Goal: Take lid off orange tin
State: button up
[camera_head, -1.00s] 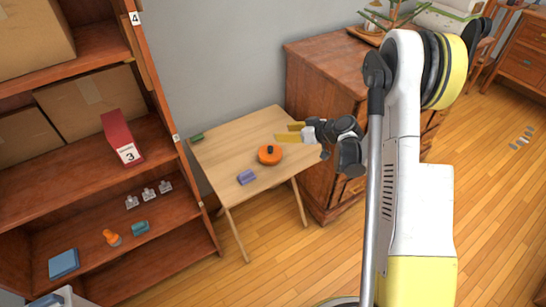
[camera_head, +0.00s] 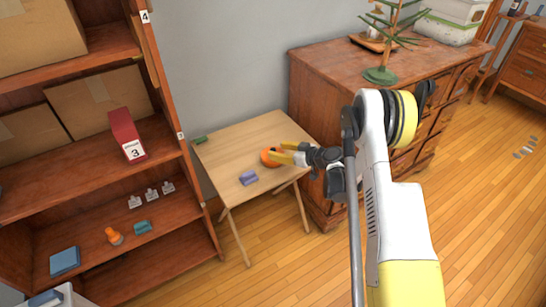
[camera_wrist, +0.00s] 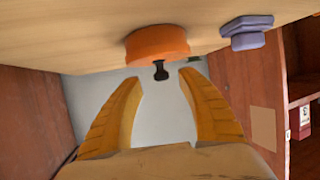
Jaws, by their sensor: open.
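The orange tin (camera_head: 268,157) is round and stands on the small wooden table (camera_head: 235,145). My gripper (camera_head: 280,152) is at its right side, with the yellow fingers partly covering the tin in the head view. In the wrist view the tin (camera_wrist: 157,42) appears upside down, with its lid's black knob (camera_wrist: 160,70) in the gap between the two open fingertips. My gripper is empty. I cannot tell if a finger touches the knob. The seam between lid and tin is not clear.
A wooden dresser (camera_head: 325,85) stands close on the right, and a shelf unit (camera_head: 170,130) on the left.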

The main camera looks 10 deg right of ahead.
aim_at(273, 149)
jog(key=b+x, duration=0.1)
jog(key=x, duration=0.2)
jog(key=shift+a+f, duration=0.15)
jog(key=shift+a, duration=0.05)
grip_shut()
